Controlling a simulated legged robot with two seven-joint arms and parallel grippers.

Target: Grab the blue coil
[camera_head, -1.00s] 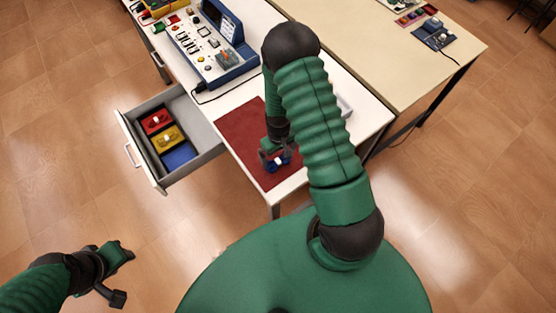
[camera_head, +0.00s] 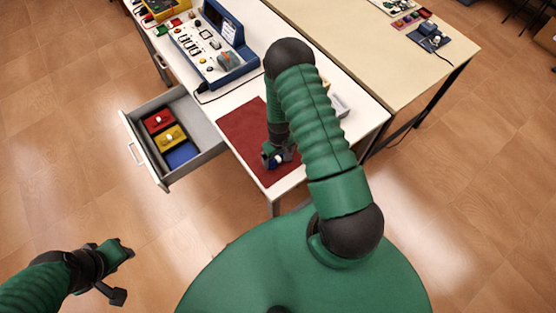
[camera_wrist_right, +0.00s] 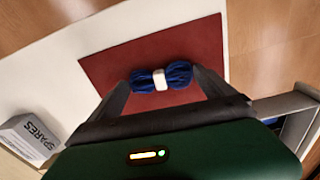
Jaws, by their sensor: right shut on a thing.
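The blue coil (camera_wrist_right: 178,76) is a bundle of blue cord with a white band around its middle. In the right wrist view it sits between the two fingers of my right gripper (camera_wrist_right: 162,80), over the red mat (camera_wrist_right: 200,40). In the head view my right gripper (camera_head: 277,158) is shut on the coil near the mat's front edge; the coil is mostly hidden there by the gripper. I cannot tell whether the coil still touches the mat. My left gripper (camera_head: 122,272) hangs over the floor at the lower left, away from the table, its fingers apart.
A blue-framed panel (camera_head: 213,50) stands behind. A box marked SPARES (camera_wrist_right: 30,138) lies on the table.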

